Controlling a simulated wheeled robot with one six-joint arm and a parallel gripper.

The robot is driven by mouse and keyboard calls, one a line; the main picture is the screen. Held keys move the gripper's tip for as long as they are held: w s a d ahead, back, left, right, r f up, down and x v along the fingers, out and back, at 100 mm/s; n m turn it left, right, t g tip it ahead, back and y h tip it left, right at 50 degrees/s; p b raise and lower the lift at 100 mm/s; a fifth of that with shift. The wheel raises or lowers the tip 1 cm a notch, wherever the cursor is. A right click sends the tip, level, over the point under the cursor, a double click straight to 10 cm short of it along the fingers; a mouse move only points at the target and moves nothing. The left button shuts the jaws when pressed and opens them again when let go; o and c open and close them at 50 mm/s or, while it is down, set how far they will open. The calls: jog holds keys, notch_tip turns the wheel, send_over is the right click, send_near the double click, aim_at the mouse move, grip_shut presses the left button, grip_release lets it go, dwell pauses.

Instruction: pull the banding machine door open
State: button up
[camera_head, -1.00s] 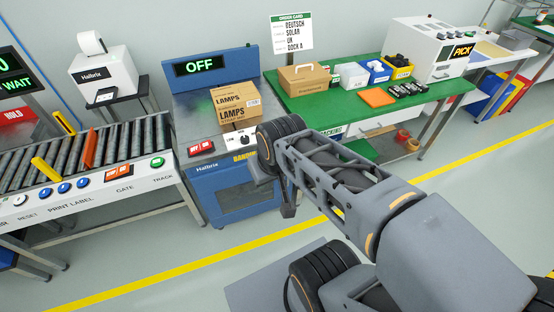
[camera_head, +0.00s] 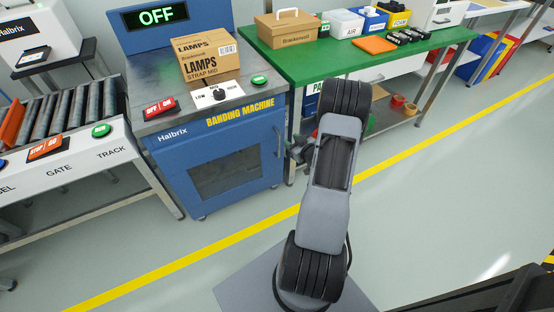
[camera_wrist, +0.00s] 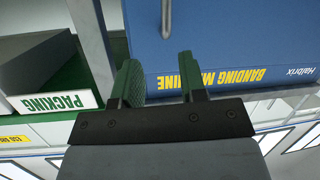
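The blue banding machine (camera_head: 160,150) stands left of my arm, its door (camera_head: 225,172) with a dark window on the front. The door looks shut. A thin upright handle (camera_head: 278,142) is at the door's right edge. In the wrist view, which is upside down, the handle (camera_wrist: 166,18) is a grey bar on the blue door (camera_wrist: 230,30). My gripper (camera_wrist: 162,78) is open, its two fingers apart with nothing between them. The handle lies ahead, roughly in line with the gap. In the head view my gripper (camera_head: 292,152) is small and partly hidden, just right of the handle.
A LAMPS carton (camera_head: 205,57) sits on the machine top under an OFF display (camera_head: 156,16). The green packing table (camera_head: 350,60) stands close on the right, its leg near my gripper. A roller conveyor (camera_head: 70,115) is on the left. The floor before the door is clear.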

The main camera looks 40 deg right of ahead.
aim_at(279, 146)
jog(key=s+f+t+y+b, duration=0.1)
jog(key=s+f+t+b, duration=0.3)
jog(key=f, duration=0.5)
jog(key=shift+m+g, duration=0.4)
jog(key=shift+m, duration=0.1)
jog(key=w, duration=0.4)
jog(key=w+b, duration=0.1)
jog(key=w, duration=0.3)
jog(key=w+b, duration=0.1)
jog(key=w, duration=0.3)
jog(key=shift+w+a, duration=0.25)
jog(key=shift+a, duration=0.1)
grip_shut()
